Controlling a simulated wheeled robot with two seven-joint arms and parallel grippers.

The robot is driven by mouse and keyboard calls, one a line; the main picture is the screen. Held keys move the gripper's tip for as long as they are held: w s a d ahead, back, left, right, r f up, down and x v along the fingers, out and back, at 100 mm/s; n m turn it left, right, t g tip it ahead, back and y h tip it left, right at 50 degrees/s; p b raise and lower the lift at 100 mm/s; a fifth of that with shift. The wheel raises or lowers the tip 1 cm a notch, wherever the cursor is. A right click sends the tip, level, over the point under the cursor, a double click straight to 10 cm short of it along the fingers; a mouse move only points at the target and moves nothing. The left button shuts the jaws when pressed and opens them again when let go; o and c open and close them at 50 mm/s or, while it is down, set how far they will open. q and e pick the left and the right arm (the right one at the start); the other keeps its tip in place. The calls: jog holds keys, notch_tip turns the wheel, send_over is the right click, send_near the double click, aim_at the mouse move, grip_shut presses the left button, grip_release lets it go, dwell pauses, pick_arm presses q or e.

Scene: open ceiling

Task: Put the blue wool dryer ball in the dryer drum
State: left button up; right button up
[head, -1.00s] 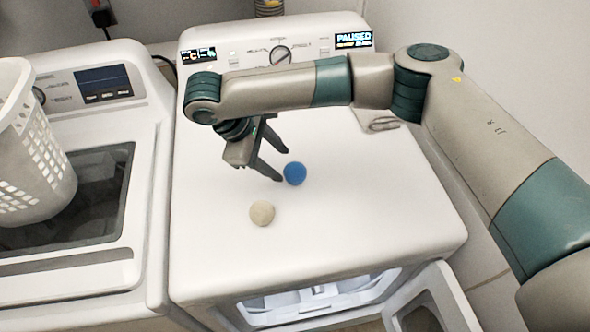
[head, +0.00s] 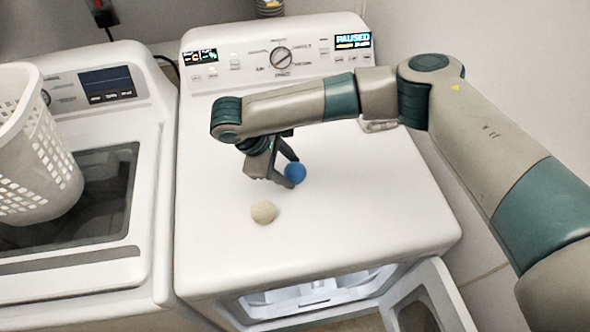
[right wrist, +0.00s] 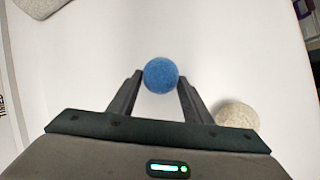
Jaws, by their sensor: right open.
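The blue wool dryer ball (head: 295,173) rests on the white top of the dryer (head: 345,215). My right gripper (head: 288,171) is open, low over the dryer top, with its fingers beside the ball. In the right wrist view the blue ball (right wrist: 161,74) lies between the two fingertips (right wrist: 159,76); I cannot tell whether they touch it. The dryer drum opening (head: 310,296) shows at the front below the top, with the dryer door (head: 435,300) swung open to the right. Most of the drum is hidden. My left gripper is not in view.
A cream ball (head: 264,212) lies on the dryer top near the blue one, beside a finger in the right wrist view (right wrist: 237,115). A washer (head: 75,258) with a white basket (head: 40,165) stands at left. A small object (head: 378,126) lies at the back right.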

aim_at(294, 165)
jog(key=c, duration=0.7)
jog(key=shift+r, duration=0.15)
jog(key=shift+r+b, duration=0.6)
notch_tip(294, 165, up, 2)
jog(key=shift+r+b, duration=0.15)
jog(key=shift+b, duration=0.55)
jog(key=s+d+r+b, duration=0.3)
jog(key=s+d+r, duration=0.3)
jog(key=d, duration=0.3)
jog(key=shift+s+d+r, duration=0.3)
jog(key=shift+s+r, duration=0.05)
jog(key=shift+r, duration=0.3)
jog(key=shift+f, duration=0.1)
